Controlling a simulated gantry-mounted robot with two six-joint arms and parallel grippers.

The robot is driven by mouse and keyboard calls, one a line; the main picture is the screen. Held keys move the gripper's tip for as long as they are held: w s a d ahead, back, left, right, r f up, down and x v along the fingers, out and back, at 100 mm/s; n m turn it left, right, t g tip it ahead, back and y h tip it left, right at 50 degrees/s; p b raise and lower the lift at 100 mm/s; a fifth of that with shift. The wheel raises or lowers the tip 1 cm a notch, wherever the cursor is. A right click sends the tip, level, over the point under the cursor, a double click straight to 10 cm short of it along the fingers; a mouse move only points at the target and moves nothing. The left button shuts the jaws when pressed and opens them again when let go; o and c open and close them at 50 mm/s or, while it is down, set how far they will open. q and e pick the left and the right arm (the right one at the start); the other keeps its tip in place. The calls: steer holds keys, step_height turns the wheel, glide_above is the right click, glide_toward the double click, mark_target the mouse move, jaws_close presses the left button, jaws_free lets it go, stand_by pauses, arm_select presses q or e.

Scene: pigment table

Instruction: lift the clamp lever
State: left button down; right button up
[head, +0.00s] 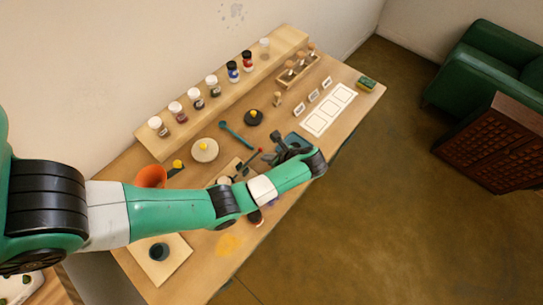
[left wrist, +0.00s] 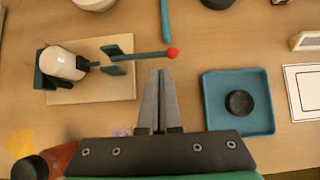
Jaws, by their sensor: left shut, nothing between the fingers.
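The clamp stands on a pale wooden board (left wrist: 90,90) in the left wrist view, holding a white rounded jar (left wrist: 62,65). Its dark teal clamp lever (left wrist: 140,56) points right and ends in a red tip (left wrist: 173,53). The red tip also shows in the head view (head: 260,150). My left gripper (left wrist: 158,72) is shut and empty. Its fingertips appear just below the lever near the red tip in the left wrist view, apart from it in the picture; the height between them is unclear. In the head view my left gripper (head: 279,154) is beside the lever. My right gripper is not in view.
A blue tray (left wrist: 210,105) with a black disc (left wrist: 240,103) lies right of my fingers. A dark-capped reddish bottle (left wrist: 58,158) is at lower left. In the head view, jars stand on a back shelf (head: 225,97), and an orange funnel-like cup (head: 150,177) is at left.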

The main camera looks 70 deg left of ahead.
mark_target(252, 158)
arm_select(q)
steer(key=x, duration=0.4)
steer(key=shift+a+f, duration=0.3)
